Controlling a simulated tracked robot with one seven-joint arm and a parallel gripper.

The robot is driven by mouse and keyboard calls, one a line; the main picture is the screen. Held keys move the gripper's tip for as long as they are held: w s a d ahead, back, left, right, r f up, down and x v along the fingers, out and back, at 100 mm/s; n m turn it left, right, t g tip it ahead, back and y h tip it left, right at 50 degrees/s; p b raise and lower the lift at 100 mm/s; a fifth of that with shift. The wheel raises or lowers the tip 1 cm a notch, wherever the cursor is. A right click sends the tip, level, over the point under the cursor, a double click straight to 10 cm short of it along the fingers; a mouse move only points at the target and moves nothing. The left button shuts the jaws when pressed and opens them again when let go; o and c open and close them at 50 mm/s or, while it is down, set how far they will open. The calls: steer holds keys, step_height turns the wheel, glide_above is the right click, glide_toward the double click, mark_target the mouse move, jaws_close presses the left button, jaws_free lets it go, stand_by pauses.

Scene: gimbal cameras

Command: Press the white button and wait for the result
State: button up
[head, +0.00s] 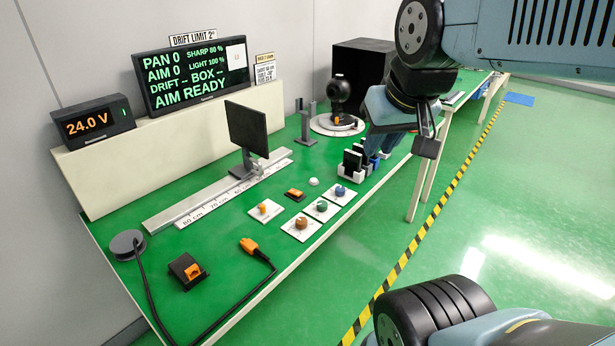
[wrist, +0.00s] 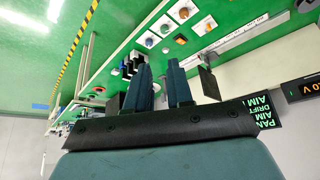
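A small white domed button (head: 314,182) stands on the green bench top in the head view, beside an orange rocker switch (head: 294,194) and behind the panels with coloured knobs. I cannot pick the button out surely in the wrist view. My gripper (head: 374,146) is to the right of and above the button, near the white holder with black items. In the wrist view my gripper (wrist: 160,68) shows two fingers apart with nothing between them. The display (head: 193,76) reads PAN 0, AIM 0, SHARP 80 %, LIGHT 100 %, DRIFT -- BOX --, AIM READY.
The holder (head: 352,168) and a round stand with a dark camera ball (head: 340,92) are near my gripper. A dark screen (head: 246,128) stands on a scale rail (head: 217,192). An orange plug (head: 250,245) and cable lie at the front. The 24.0 V meter (head: 92,124) is lit.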

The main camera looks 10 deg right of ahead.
jaws_close()
stand_by(1.1)
